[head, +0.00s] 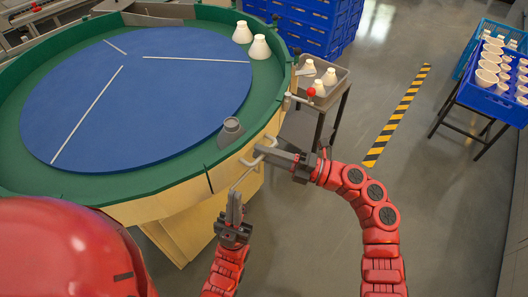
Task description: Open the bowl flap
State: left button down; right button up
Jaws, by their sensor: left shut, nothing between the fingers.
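The bowl is a large round tub with a green rim (110,186) and a blue disc (140,90) inside, at the left and centre of the head view. I cannot clearly make out a separate flap; a dark vertical seam (210,183) shows in the pale outer wall. A pale bent metal handle (262,143) stands out from the wall. My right gripper (268,153) is at this handle; whether its fingers close on it is unclear. My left gripper (235,205) is lower, shut and empty, pointing up beside the wall, near a thin rod (242,178).
White cones (259,47) stand at the far rim. Blue crates (497,100) stand right. Floor (440,190) is open.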

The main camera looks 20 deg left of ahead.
jog(key=shift+a, duration=0.2)
jog(key=shift+c, duration=0.3)
grip_shut()
dwell(1.1)
